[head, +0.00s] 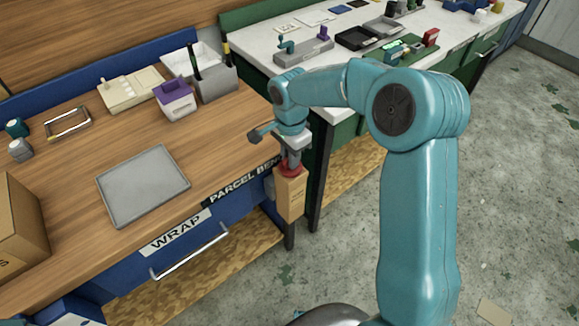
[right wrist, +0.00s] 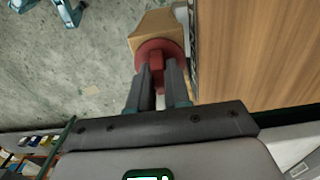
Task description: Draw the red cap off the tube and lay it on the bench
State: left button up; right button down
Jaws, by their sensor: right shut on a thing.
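The red cap (head: 289,170) sits at the top of the tan cardboard tube (head: 290,196), which stands upright at the front right corner of the wooden bench (head: 225,150). My right gripper (head: 292,160) points down over the tube. In the right wrist view its two fingers (right wrist: 159,70) are closed on the raised middle part of the red cap (right wrist: 160,49). The tube (right wrist: 153,22) shows just beyond the cap's disc, and I see no clear gap between them. What holds the tube at the bench edge is mostly hidden. My left gripper is not in view.
A grey tray (head: 143,185) lies on the bench, with bare wood around it. A purple-topped box (head: 175,99), a beige block (head: 130,89) and a grey tool holder (head: 217,82) stand behind. A cardboard box (head: 18,235) is at the left. A white bench (head: 350,62) stands beyond.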

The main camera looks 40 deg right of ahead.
jog(key=shift+r, duration=0.3)
jog(key=shift+r+p, duration=1.05)
jog(key=shift+r, duration=0.25)
